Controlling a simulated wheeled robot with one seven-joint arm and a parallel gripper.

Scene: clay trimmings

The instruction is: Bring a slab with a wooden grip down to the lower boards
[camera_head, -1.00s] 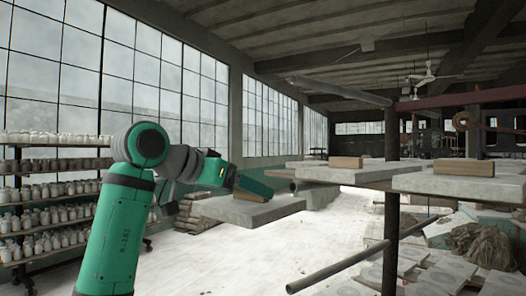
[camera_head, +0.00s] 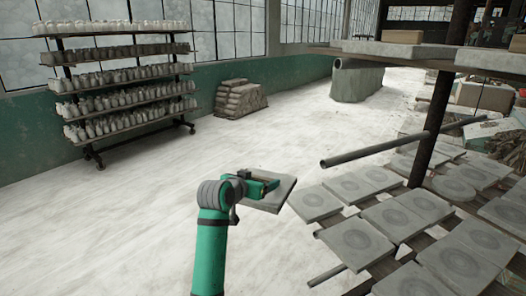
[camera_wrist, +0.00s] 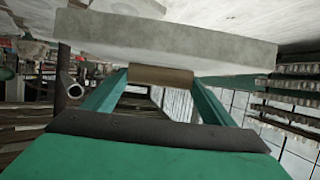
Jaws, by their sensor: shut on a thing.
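My gripper (camera_head: 268,184) is shut on the wooden grip of a grey slab (camera_head: 272,197) and holds it in the air, left of the lower boards. The wrist view shows the brown wooden grip (camera_wrist: 160,75) between my two green fingers, with the slab (camera_wrist: 165,38) across the top of the picture. The lower boards (camera_head: 432,231) at the right carry several flat grey slabs (camera_head: 391,219) with round marks. The upper board (camera_head: 395,52) at the top right carries slabs, two of them showing wooden grips (camera_head: 402,37).
A dark post (camera_head: 433,120) stands at the right. A grey pipe (camera_head: 390,148) juts left above the lower boards. A wheeled rack of pots (camera_head: 125,90) stands at the left, near stacked sacks (camera_head: 240,98). The pale floor between is clear.

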